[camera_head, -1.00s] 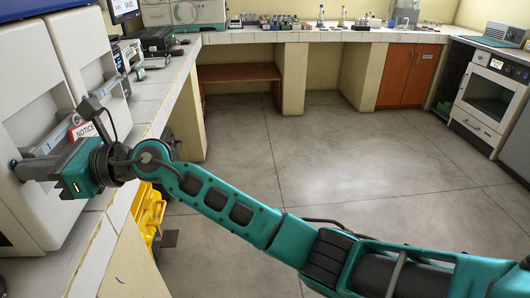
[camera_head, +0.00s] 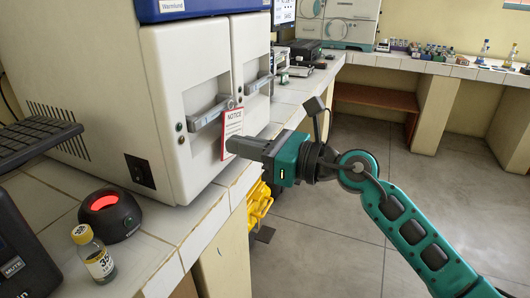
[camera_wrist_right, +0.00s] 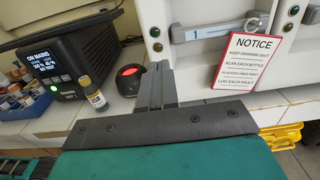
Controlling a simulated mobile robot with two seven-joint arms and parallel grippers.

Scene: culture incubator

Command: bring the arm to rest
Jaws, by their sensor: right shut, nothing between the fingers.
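My right gripper (camera_head: 232,146) is shut and empty. In the head view my right arm reaches in from the lower right, with the grey fingers pointing left, in front of the incubator (camera_head: 185,100). In the right wrist view the shut fingers (camera_wrist_right: 155,72) point away from the camera, over the counter edge. The incubator's two doors look closed, each with a grey handle. A red-edged notice card (camera_head: 232,128) hangs from the nearer handle, just beyond the fingertips; it also shows in the wrist view (camera_wrist_right: 240,62). My left gripper is out of view.
On the near counter stand a small bottle (camera_head: 93,255) with a yellow cap, a black scanner-like device (camera_head: 108,213) glowing red, and a dark unit (camera_head: 20,255) at the left edge. A yellow item (camera_head: 259,203) sits below the counter. The floor (camera_head: 320,225) around my arm is clear.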

